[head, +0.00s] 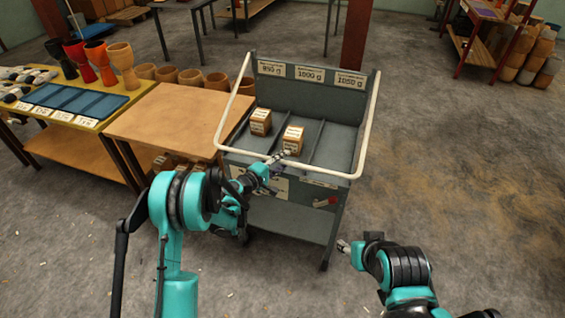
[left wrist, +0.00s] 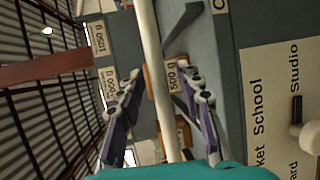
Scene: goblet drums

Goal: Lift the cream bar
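The cream bar (head: 325,173) is a bent tube running along both sides and across the front of a grey cart (head: 333,150). My left gripper (head: 284,156) is at the front stretch of the bar. In the left wrist view the bar (left wrist: 151,45) runs lengthwise between the two parted fingers of my left gripper (left wrist: 162,97), with visible gaps on both sides. The fingers are not closed on it. My right gripper (head: 343,246) is low, right of the cart and away from the bar; its fingers are too small to read.
Two labelled wooden blocks, one left (head: 260,122) and one in the middle (head: 293,139), sit in the cart's compartments; the right compartment is empty. A wooden table (head: 165,118) stands close left of the cart. The floor (head: 460,190) to the right is clear.

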